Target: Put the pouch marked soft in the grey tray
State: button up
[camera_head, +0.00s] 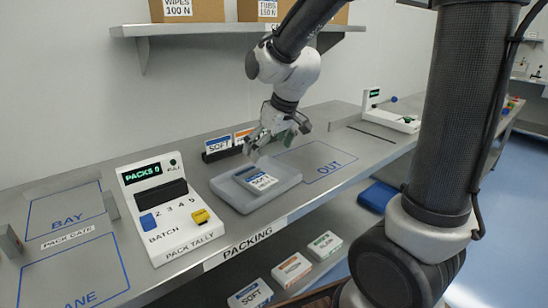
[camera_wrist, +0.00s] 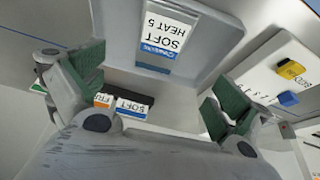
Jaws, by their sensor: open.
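The pouch marked soft (camera_head: 259,182) is white with a blue band and lies inside the grey tray (camera_head: 226,191) on the counter. In the wrist view the pouch (camera_wrist: 168,38), reading "SOFT HEAT 5", rests on the floor of the tray (camera_wrist: 225,22). My gripper (camera_head: 277,138) is above and a little behind the tray, apart from the pouch. In the wrist view my gripper (camera_wrist: 150,92) has its green-padded fingers spread wide with nothing between them.
A dark rack with a SOFT card (camera_head: 218,145) and an orange card stands behind the tray. The pack tally box (camera_head: 172,212) is left of it. The OUT area (camera_head: 318,160) on the right is clear. Several packs, including a SOFT one (camera_head: 250,296), lie on the lower shelf.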

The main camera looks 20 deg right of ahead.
jog(key=s+d+r+m, duration=0.1)
jog(key=s+d+r, duration=0.1)
jog(key=s+d, duration=0.2)
jog(key=s+d+r+m+h, duration=0.1)
jog(key=s+d, duration=0.3)
jog(key=s, duration=0.6)
jog(key=s+d+r+m, duration=0.2)
jog(key=s+d+r, duration=0.2)
jog(key=s, duration=0.4)
jog(key=shift+d+m+h, duration=0.4)
jog(key=shift+d, duration=0.05)
jog(key=shift+r, duration=0.1)
